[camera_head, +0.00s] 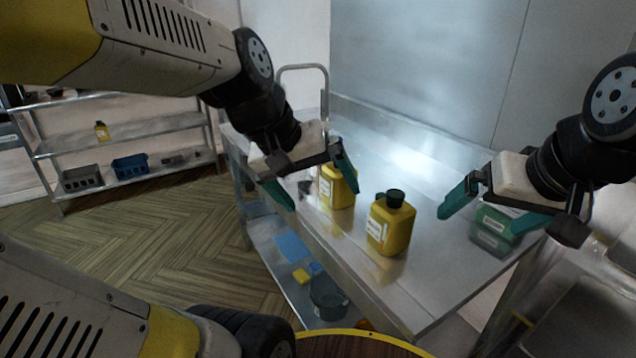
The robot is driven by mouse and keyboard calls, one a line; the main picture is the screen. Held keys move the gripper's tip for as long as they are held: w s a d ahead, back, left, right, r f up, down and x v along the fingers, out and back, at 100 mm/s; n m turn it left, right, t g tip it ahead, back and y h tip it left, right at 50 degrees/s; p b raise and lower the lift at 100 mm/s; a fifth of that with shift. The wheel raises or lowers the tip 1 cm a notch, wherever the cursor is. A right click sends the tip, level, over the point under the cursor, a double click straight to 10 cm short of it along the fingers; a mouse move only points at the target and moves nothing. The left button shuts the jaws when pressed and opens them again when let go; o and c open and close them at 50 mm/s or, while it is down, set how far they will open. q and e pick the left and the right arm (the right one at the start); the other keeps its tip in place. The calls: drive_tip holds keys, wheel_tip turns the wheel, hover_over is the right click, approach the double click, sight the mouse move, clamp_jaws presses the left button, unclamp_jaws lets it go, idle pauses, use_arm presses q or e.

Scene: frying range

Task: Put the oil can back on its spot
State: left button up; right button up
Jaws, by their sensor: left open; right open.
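Two yellow cans with dark caps stand upright on the steel table. The nearer yellow can (390,226) stands between my two grippers, with a white label on its left side. The other yellow can (338,188) stands behind and left of it, partly hidden by my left gripper. I cannot tell which one is the oil can. My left gripper (316,190) is open, its teal fingers in front of and beside the farther can. My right gripper (492,218) is open and empty, over the table's right part. Neither gripper visibly holds anything.
A green-lidded container (492,236) stands behind my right gripper on the table (436,285). A lower shelf holds a dark pot (328,298) and small items. A rack (125,139) at the left holds a small yellow bottle (101,131) and a blue bin (130,167).

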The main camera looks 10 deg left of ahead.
use_arm(q)
drive_tip(key=s+a+m, duration=0.1)
drive_tip(key=s+a+r+m+t+y, duration=0.1)
drive_tip(key=m, duration=0.1)
drive_tip(key=shift+s, duration=0.25)
